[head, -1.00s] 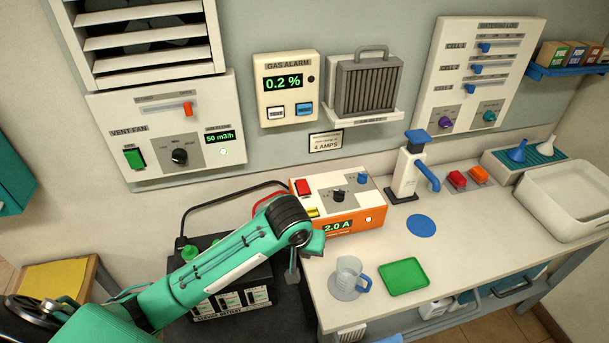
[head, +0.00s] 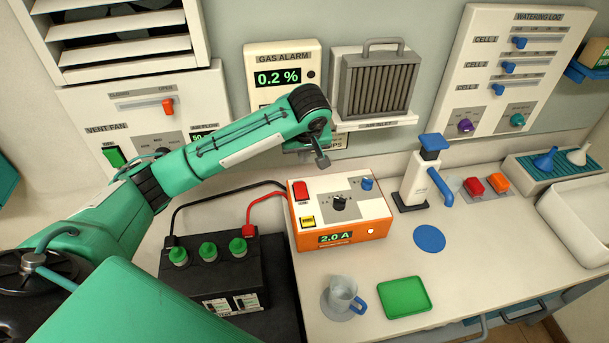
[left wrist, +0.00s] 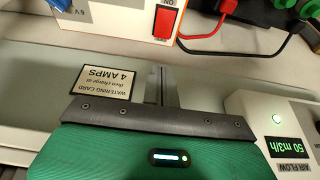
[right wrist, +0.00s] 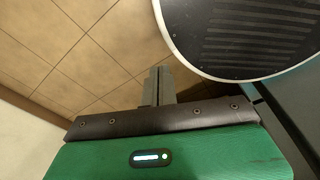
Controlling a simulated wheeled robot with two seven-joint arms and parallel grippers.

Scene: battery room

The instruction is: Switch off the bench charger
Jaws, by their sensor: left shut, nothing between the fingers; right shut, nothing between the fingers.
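The bench charger (head: 345,243) is an orange box with a white sloped top on the bench. Its display (head: 335,237) reads 2.0 A and a small lamp (head: 371,231) is lit. A red rocker switch (head: 301,190) is at its upper left. The switch also shows in the left wrist view (left wrist: 165,22), with "ON" beside it. A black knob (head: 339,202), a blue knob (head: 366,183) and a yellow button (head: 307,221) are on the charger too. My left gripper (head: 322,162) is shut and empty, above and behind the charger, apart from it. My right gripper (right wrist: 160,88) is shut and empty over floor tiles.
Red and black leads run from the black battery (head: 215,275) to the charger. A jug (head: 341,295) and a green tray (head: 404,297) stand in front. A white-and-blue dispenser (head: 424,175) is at right. The gas alarm (head: 283,70) is on the wall behind my left arm.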

